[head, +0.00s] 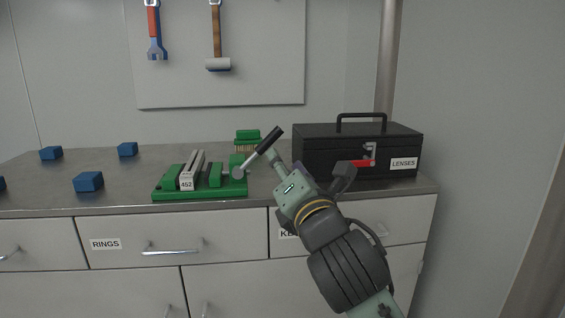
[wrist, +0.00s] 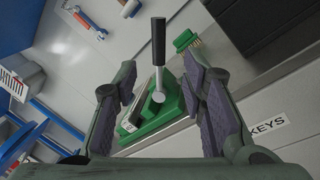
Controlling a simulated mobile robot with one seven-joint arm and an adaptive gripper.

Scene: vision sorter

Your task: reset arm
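My gripper (head: 308,165) is in front of the counter, between the green vise-like fixture and the black toolbox. In the wrist view my gripper (wrist: 160,75) is open, its two dark padded fingers well apart with nothing held between them. The green fixture (head: 215,176) sits on the counter with grey bars labelled 452 and a lever with a black handle (head: 269,139). In the wrist view the fixture (wrist: 166,107) and its black handle (wrist: 158,40) appear beyond the gap between the fingers. I cannot tell whether a finger touches the lever.
The black toolbox (head: 340,146), labelled LENSES with a red latch (head: 362,163), stands close on the right. A green brush (head: 247,140) is behind the fixture. Several blue blocks (head: 89,182) lie on the left counter. Tools hang on the wall board (head: 270,60). Drawers (head: 225,232) are below.

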